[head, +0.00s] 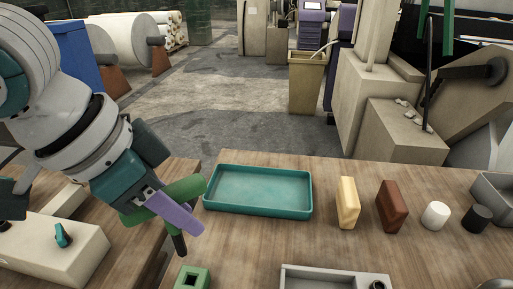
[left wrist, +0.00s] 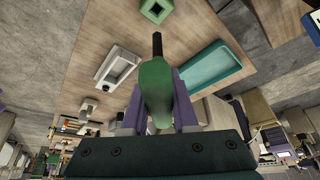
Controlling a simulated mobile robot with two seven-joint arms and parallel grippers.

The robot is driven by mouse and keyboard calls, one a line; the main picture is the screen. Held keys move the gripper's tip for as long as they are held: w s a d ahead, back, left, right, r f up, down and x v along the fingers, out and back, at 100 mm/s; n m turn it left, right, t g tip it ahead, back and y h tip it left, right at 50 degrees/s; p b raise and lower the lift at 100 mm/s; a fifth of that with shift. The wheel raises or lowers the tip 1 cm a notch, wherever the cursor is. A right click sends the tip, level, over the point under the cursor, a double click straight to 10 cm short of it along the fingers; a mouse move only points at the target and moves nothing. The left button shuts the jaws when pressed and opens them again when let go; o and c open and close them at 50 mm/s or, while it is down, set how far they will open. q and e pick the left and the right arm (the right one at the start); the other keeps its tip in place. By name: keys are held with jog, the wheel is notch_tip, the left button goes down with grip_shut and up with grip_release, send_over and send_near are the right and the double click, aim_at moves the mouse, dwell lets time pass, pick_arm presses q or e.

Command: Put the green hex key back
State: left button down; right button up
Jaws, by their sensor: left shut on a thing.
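The green hex key has a green handle (head: 186,187) and a black shaft (head: 179,243). My left gripper (head: 186,215), with purple fingers, is shut on the handle and holds the key above the table, shaft pointing down. In the left wrist view the green hex key (left wrist: 155,88) sits between the two fingers, its shaft pointing toward the square holder. The green square holder (head: 191,278) with a dark hole stands at the bottom edge of the head view, and also shows in the left wrist view (left wrist: 144,6). The shaft is apart from the holder in the head view. My right gripper is not seen.
A teal tray (head: 258,210) lies empty right of the gripper. A yellow block (head: 348,203), a brown block (head: 391,206), a white cylinder (head: 436,215) and a black one (head: 476,218) stand to the right. A grey tray (head: 300,270) is at the front. A beige switch box (head: 60,262) is left.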

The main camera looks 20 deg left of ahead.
pick_arm(q)
jog(key=shift+a+f+b, duration=0.1)
jog(key=shift+f+b, duration=0.9)
jog(key=shift+f, duration=1.85)
jog(key=shift+f+b, duration=1.2)
jog(key=shift+f, duration=1.2)
grip_release()
jog(key=shift+r, duration=0.1)
